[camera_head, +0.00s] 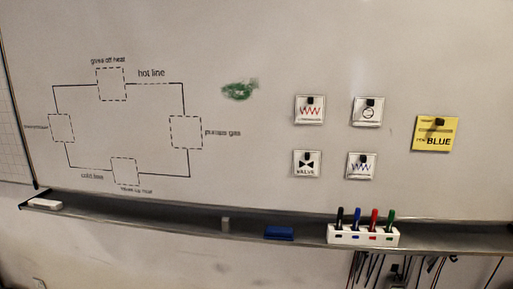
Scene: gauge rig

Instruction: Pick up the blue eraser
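The blue eraser (279,233) is a small dark blue block lying on the ledge under the whiteboard, a little right of the picture's middle. It lies apart from the marker holder on its right and from a small grey object on its left. Nothing covers it. My gripper is not in this view.
The ledge (130,216) runs along the board's lower edge. It bears a white block (46,204) at far left, a small grey object (226,223), and a white holder (363,236) with several upright markers. Cables (372,268) hang below at right. Cards and a yellow note (435,133) are on the board.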

